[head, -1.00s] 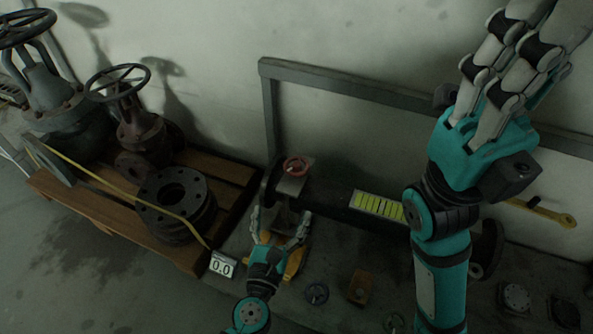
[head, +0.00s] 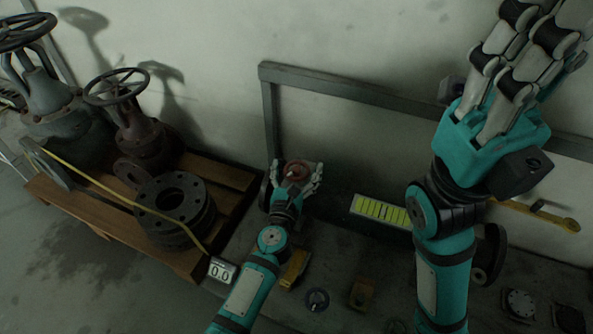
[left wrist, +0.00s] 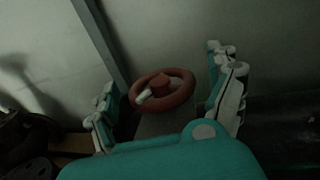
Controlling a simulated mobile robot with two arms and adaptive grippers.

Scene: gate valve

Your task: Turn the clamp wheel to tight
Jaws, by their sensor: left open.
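The clamp wheel, a small red handwheel (head: 295,167) with a pale handle or mark on its hub, sits at the left end of the dark bench rail in the head view. My left gripper (head: 297,175) is open around it, with fingers on both sides. In the left wrist view the wheel (left wrist: 178,98) lies between the spread fingers of my left gripper (left wrist: 168,100), with visible gaps on both sides. My right gripper (head: 520,70) is raised at the upper right, its fingertips cut off by the frame edge.
A yellow-green striped panel (head: 381,211) is right of the wheel. Yellow blocks (head: 294,268) and a small dark round part (head: 317,299) lie in front. A wooden pallet (head: 92,222) with old valves stands left.

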